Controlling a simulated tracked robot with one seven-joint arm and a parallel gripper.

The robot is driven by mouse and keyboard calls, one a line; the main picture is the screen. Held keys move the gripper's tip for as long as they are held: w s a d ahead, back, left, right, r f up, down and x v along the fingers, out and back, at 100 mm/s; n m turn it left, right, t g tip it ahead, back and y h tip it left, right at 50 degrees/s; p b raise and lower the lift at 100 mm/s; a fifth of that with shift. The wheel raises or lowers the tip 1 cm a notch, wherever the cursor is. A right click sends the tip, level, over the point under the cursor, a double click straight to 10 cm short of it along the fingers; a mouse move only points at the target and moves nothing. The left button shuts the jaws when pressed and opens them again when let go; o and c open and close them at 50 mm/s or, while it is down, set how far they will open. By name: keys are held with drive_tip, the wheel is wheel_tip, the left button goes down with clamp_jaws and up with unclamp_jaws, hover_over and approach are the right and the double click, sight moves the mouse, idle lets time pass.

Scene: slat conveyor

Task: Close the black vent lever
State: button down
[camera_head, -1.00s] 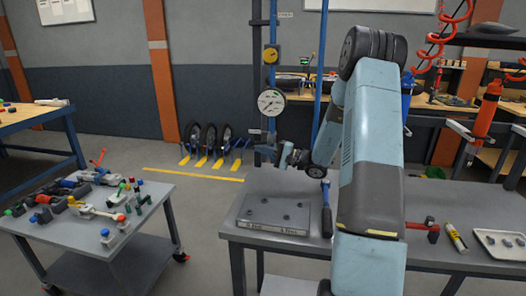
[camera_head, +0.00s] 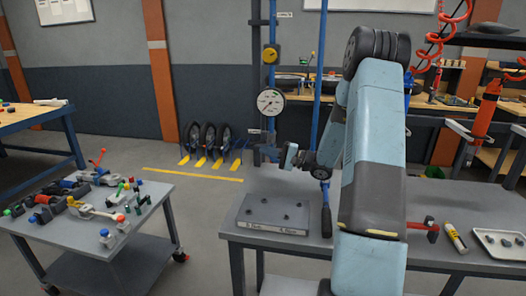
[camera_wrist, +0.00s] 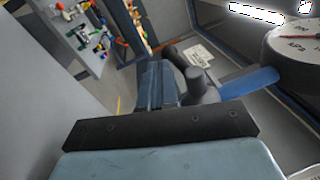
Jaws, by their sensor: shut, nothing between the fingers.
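A dark grey-black lever-like part (camera_wrist: 176,58) with a rounded stub sits beside a white label (camera_wrist: 197,55) in the wrist view; I take it for the black vent lever. In the head view, the place below the gauge is small and partly covered by my gripper (camera_head: 268,152). My gripper's fingers (camera_wrist: 156,72) are together and empty. In the wrist view they lie just left of the dark part; I cannot tell whether they touch it.
A round pressure gauge (camera_head: 271,102) is mounted on the blue pipe (camera_head: 322,70) assembly just above my gripper. A grey bench (camera_head: 460,200) stands below, and a tool cart (camera_head: 95,245) at left.

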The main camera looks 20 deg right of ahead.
drive_tip(key=v, duration=1.2)
drive_tip(key=shift+w+a, duration=0.1)
drive_tip(key=s+a+r+n+g+h, duration=0.3)
drive_tip(key=s+a+r+g, duration=0.3)
drive_tip(key=a, duration=0.3)
drive_tip(key=s+a+r+n+g+h, duration=0.25)
drive_tip(key=s+a+r+g, duration=0.2)
drive_tip(key=s+a, duration=0.45)
drive_tip(key=s+r+n+t+h, duration=0.2)
drive_tip(key=s+h, duration=0.3)
drive_tip(key=s, duration=0.3)
drive_tip(key=s+r+n+t+h, duration=0.2)
drive_tip(key=s+r+h, duration=0.3)
drive_tip(key=s, duration=0.3)
drive_tip(key=shift+s, duration=0.3)
drive_tip(key=shift+s+a+t+h, duration=0.1)
drive_tip(key=shift+t+h, duration=0.15)
